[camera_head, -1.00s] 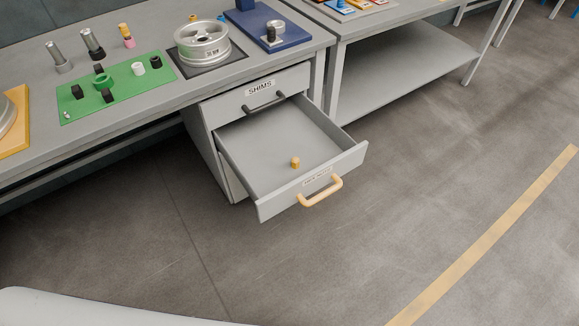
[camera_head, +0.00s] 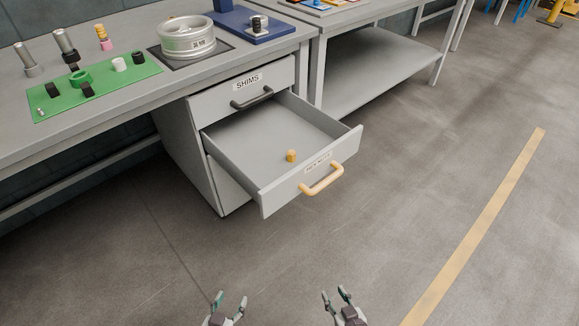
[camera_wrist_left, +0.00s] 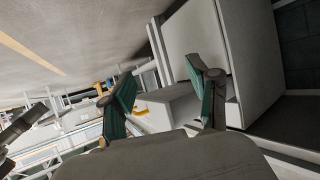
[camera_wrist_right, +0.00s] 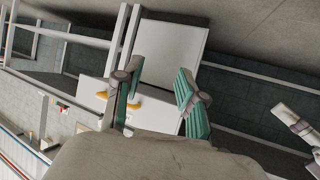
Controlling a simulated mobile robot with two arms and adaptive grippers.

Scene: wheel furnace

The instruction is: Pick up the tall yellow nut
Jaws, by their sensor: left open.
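The tall yellow nut (camera_head: 291,156) stands inside the open lower drawer (camera_head: 252,168), near the drawer's front wall. My left gripper (camera_head: 230,301) is at the bottom of the head view, open and empty, in front of the drawer and apart from it. It also shows open in the left wrist view (camera_wrist_left: 160,90). My right gripper (camera_head: 339,294) is to the right of it, also open and empty, with its fingers spread in the right wrist view (camera_wrist_right: 155,90). The nut cannot be made out in either wrist view.
The drawer's front carries a yellow handle (camera_head: 322,180). A closed SHIMS drawer (camera_head: 240,91) sits above it. The workbench (camera_head: 120,107) holds a green mat (camera_head: 140,75), a metal wheel (camera_head: 186,42) and a blue stand (camera_head: 262,36). The floor before the drawer is clear.

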